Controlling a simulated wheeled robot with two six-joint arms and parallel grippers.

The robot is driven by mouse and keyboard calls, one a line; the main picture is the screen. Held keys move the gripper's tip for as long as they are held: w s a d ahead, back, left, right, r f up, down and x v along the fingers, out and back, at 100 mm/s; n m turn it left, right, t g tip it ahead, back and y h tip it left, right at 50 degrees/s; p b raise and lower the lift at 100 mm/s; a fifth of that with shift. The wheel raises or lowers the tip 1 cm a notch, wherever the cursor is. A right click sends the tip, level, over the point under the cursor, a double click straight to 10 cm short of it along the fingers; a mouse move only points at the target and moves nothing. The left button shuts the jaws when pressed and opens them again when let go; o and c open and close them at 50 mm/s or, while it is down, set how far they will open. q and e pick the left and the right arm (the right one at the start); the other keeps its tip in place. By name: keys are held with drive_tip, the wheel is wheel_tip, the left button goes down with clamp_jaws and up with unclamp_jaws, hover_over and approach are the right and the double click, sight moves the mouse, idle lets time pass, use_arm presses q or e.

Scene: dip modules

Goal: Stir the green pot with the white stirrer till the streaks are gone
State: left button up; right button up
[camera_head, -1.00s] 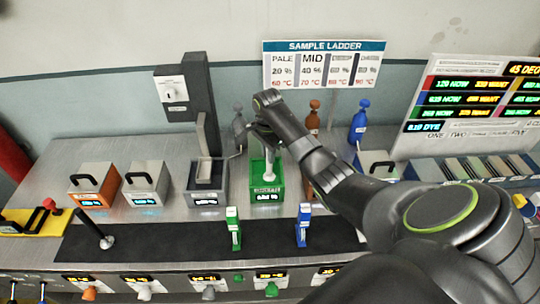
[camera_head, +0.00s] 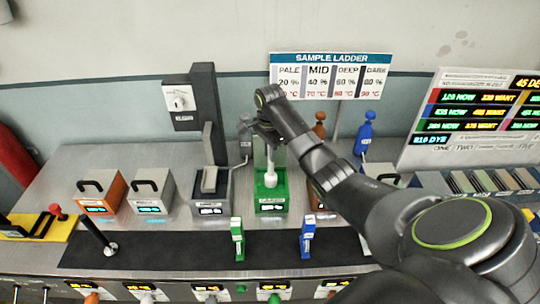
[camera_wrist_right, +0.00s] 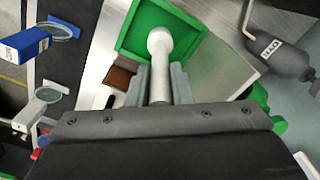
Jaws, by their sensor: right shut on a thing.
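The green pot (camera_head: 271,200) stands on the steel bench among a row of similar pots, with a small display on its front. In the right wrist view the green pot (camera_wrist_right: 128,40) shows as a square green rim. The white stirrer (camera_head: 270,172) stands upright with its rounded end at the pot; its shaft also shows in the right wrist view (camera_wrist_right: 160,75). My right gripper (camera_head: 268,130) is above the pot, shut on the stirrer's upper part. Streaks in the pot are too small to make out. My left gripper is not in view.
Green (camera_head: 237,240) and blue (camera_head: 307,238) small holders stand on the dark front strip. A blue bottle (camera_head: 365,133) stands behind, right of my arm. A sample ladder sign (camera_head: 332,76) is at the back.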

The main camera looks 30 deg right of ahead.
drive_tip(key=shift+r, duration=2.85)
